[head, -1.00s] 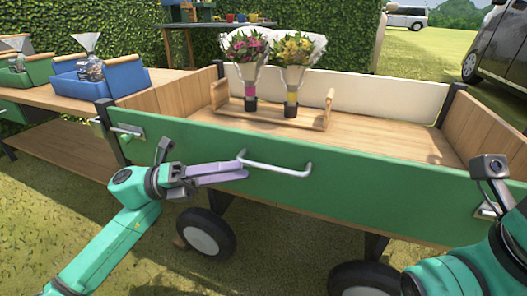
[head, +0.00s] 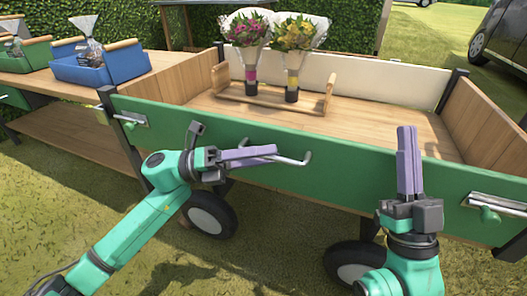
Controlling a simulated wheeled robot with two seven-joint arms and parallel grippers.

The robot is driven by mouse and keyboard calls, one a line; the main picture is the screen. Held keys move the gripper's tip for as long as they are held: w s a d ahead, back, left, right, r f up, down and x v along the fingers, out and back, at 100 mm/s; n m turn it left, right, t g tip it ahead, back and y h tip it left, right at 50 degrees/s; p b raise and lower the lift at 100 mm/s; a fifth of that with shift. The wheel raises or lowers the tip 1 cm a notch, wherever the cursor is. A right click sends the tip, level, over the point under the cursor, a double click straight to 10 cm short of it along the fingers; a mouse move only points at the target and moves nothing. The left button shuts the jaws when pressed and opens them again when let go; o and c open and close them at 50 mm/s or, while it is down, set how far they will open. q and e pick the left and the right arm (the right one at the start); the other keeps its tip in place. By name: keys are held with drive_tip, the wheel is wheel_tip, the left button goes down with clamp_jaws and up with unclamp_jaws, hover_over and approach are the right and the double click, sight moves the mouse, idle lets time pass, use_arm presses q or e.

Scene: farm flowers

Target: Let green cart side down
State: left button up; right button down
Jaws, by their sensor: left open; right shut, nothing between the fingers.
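The green cart side (head: 330,152) stands upright along the front of the wooden cart, with a metal handle (head: 296,160) at its middle. A latch (head: 128,119) sits at its left end and another latch (head: 492,207) at its right end; whether their bolts are drawn is too small to tell. My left gripper (head: 268,153) is open at the handle's left part and hides some of it; I cannot tell whether its fingers are around the bar. My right gripper (head: 408,132) is shut and empty, pointing up in front of the side, left of the right latch.
A wooden carrier (head: 270,104) with two wrapped bouquets stands on the cart bed (head: 380,130). A table (head: 62,88) with blue (head: 95,66) and green crates is at the left. Cart wheels (head: 355,262) are below the side. Grass in front is open.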

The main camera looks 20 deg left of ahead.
use_arm(q)
clamp_jaws()
idle(1.5)
